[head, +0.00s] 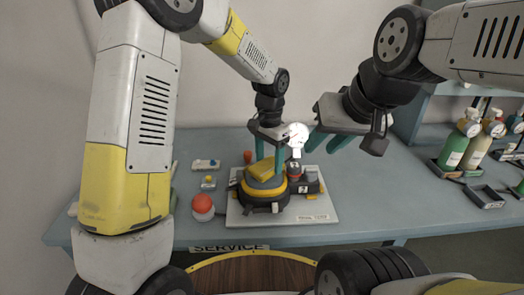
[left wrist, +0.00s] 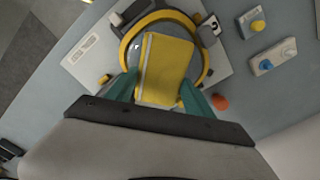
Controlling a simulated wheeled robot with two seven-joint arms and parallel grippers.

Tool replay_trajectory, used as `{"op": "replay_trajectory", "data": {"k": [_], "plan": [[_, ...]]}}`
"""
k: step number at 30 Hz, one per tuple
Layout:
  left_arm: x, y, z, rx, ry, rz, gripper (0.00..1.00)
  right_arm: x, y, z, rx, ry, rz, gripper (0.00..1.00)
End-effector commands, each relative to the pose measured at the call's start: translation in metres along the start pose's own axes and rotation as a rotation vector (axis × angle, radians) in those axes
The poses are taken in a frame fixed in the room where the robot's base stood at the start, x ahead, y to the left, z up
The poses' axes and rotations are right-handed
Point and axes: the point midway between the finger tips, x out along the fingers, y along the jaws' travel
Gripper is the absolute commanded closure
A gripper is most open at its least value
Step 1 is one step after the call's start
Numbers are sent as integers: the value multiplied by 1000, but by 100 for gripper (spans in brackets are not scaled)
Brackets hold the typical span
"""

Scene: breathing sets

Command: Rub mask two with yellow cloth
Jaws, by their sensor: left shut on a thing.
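A yellow cloth (head: 266,170), folded into a block, is held between the teal fingers of my left gripper (head: 269,161). In the left wrist view the cloth (left wrist: 166,68) lies across a round dark mask with a yellow ring (left wrist: 207,62), hiding much of its face; contact is hard to tell. The mask (head: 264,197) rests on a white board (head: 318,212) on the bench. My right gripper (head: 330,142) is empty, its fingers apart, above and right of the board.
A red-topped round item (head: 202,205) stands left of the board. Small devices (head: 206,164) lie behind it. Gas bottles (head: 453,150) and a dark tray (head: 487,197) are at the right. The blue bench (head: 365,185) is clear between board and bottles.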

Motion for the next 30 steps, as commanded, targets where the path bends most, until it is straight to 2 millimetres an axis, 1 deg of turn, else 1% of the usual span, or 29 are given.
{"op": "replay_trajectory", "data": {"k": [10,11,14,20,30], "plan": [[2,22,-23,5,0,4,71,0,0,0,0,0,0,67],[2,24,-24,6,0,4,76,0,0,0,0,0,0,67],[0,26,-25,8,2,6,76,0,0,0,0,0,0,67],[1,22,-19,7,0,8,77,0,0,0,0,0,0,67],[-1,0,4,4,-1,4,77,0,0,0,0,0,0,67]]}}
